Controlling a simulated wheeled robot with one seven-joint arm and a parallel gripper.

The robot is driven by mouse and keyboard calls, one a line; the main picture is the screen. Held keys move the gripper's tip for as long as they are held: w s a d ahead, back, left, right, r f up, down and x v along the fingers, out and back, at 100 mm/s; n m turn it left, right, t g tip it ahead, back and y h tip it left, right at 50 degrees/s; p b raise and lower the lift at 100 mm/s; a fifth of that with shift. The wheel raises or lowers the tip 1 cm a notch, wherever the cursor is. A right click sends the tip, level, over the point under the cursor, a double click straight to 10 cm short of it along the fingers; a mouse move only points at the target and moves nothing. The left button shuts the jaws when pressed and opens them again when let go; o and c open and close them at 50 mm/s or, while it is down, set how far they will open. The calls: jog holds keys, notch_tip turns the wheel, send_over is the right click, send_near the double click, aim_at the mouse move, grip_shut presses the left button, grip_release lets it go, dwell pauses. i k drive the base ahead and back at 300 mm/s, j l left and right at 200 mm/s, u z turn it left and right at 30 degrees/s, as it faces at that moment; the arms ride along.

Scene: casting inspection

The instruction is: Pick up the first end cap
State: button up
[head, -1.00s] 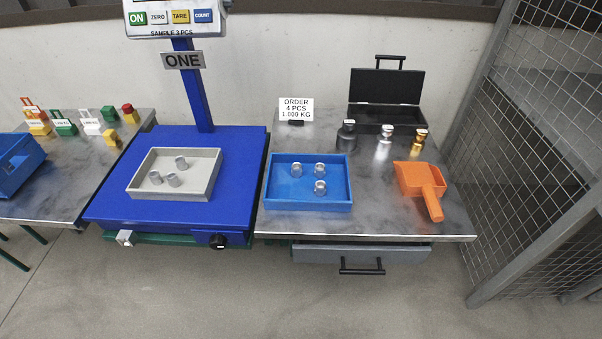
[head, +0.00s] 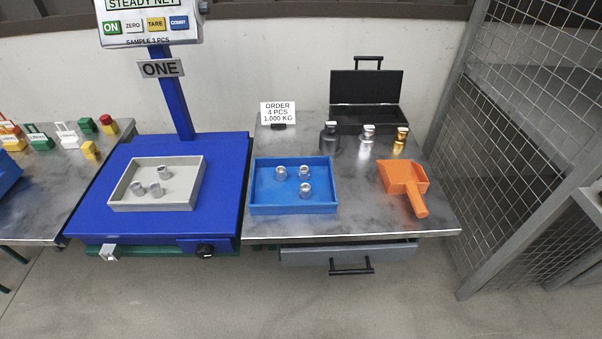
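Three small grey metal cylinders, which look like the end caps, lie in the grey tray (head: 190,192) on the blue scale (head: 100,222): one at the back (head: 164,173), one at the left (head: 137,188) and one at the front (head: 155,189). Three similar silver caps stand in the blue tray (head: 262,195) on the bench: one at the left (head: 281,173), one at the back right (head: 304,172) and one at the front (head: 305,190). Which cap is the first cannot be told. My gripper is not in view.
An orange scoop (head: 405,180), several weights including a dark one (head: 329,140), and an open black case (head: 366,100) sit on the steel bench (head: 350,215). A mesh fence (head: 510,110) stands at right.

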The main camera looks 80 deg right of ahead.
aim_at(306, 192)
jog(key=k+l+z, duration=0.5)
jog(key=k, duration=0.15)
jog(key=k+l+z, duration=0.45)
jog(key=k+l, duration=0.1)
